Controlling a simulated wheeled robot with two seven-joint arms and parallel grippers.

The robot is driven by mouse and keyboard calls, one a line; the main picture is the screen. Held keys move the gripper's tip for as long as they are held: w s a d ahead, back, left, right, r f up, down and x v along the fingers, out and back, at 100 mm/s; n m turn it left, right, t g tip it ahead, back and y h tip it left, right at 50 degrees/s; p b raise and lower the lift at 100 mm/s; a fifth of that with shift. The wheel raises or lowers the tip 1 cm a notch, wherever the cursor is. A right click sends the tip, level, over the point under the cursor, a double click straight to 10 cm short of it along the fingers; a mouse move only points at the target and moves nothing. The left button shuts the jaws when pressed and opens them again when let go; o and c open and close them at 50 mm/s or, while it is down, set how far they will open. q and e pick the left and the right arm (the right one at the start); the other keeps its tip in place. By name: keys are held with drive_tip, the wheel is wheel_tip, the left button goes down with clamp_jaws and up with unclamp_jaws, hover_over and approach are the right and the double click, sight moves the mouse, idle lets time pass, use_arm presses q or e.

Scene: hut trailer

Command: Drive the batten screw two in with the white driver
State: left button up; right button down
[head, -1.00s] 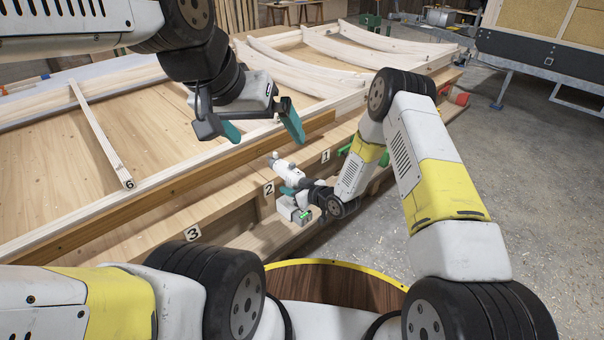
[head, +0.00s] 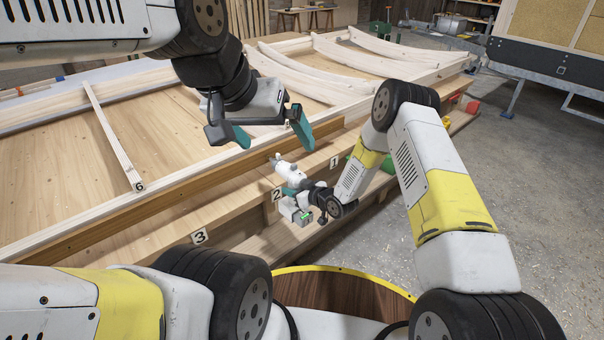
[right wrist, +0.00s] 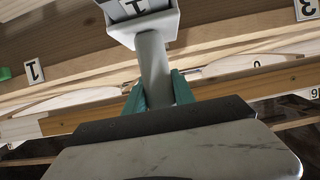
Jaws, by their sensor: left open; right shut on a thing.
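The white driver (head: 287,170) is held in my right gripper (head: 290,190), beside the long brown beam along the near edge of the wooden frame. In the right wrist view, the teal fingers of the right gripper (right wrist: 159,90) are shut on the driver's grip (right wrist: 153,65), with its grey base (right wrist: 142,28) above. My left gripper (head: 272,134) is open and empty, above the frame's near edge and left of the driver. The batten screw cannot be made out, and the driver's tip is too small to tell whether it touches anything.
The big wooden frame (head: 150,130) fills the bench, with a loose-looking strip marked 6 (head: 115,140) and curved ribs (head: 340,55) farther back. Number tags 1 (head: 334,162), 2 (head: 277,195) and 3 (head: 200,236) mark the near ledge. A trailer (head: 550,60) stands at right; floor before it is clear.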

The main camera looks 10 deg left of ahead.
drive_tip(key=shift+w+a+r, duration=0.15)
drive_tip(key=shift+a, duration=0.1)
drive_tip(key=shift+w+a, duration=0.2)
drive_tip(key=shift+a, duration=0.05)
drive_tip(key=shift+w+a, duration=0.5)
drive_tip(key=shift+a, duration=0.1)
idle(2.0)
idle(0.3)
drive_tip(key=shift+s+d, duration=0.9)
drive_tip(key=shift+d, duration=0.3)
drive_tip(key=w+d, duration=0.3)
drive_tip(key=d, duration=0.4)
drive_tip(key=shift+d, duration=0.3)
